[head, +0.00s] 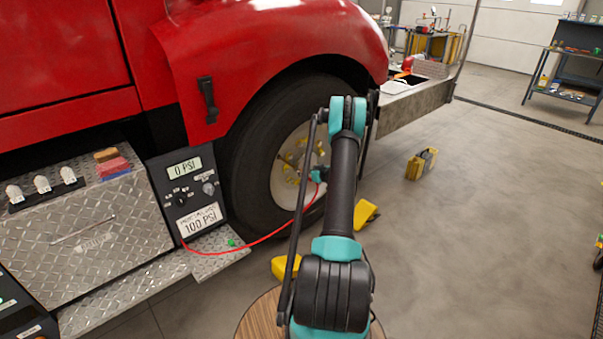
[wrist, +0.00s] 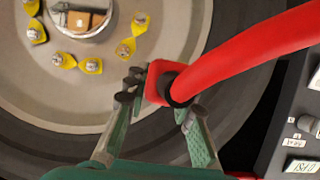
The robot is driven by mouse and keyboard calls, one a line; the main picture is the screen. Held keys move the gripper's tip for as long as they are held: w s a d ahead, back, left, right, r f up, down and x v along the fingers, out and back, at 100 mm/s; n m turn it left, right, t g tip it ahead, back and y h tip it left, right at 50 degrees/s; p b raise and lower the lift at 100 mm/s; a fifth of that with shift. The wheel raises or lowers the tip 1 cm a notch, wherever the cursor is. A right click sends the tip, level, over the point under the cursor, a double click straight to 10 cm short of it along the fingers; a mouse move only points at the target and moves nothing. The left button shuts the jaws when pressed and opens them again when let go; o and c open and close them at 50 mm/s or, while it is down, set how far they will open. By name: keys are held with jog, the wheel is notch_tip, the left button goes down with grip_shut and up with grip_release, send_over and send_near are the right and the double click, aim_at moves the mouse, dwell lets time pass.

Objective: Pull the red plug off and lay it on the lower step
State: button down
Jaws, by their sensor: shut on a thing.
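The red plug (wrist: 155,80) shows in the wrist view between the fingertips of my gripper (wrist: 157,102), which is shut on it. A thick red hose runs from its dark collar to the upper right. The plug is in front of the pale wheel rim (wrist: 60,95); I cannot tell whether it still sits on a valve stem. In the head view my gripper (head: 316,176) is at the wheel, and the plug is too small to make out there. The red hose (head: 262,240) sags from the gauge panel to my gripper. The lower step (head: 208,263) is a diamond-plate ledge below the panel.
The gauge panel (head: 186,190) reads 0 PSI and carries a 100 PSI label. A small green object (head: 232,243) is on the lower step. Yellow wheel chocks (head: 366,214) lie by the tire (head: 247,160). A round wooden top (head: 257,318) is in front. Open floor lies right.

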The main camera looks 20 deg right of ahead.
jog(key=shift+s+d, duration=0.3)
jog(key=shift+s, duration=0.6)
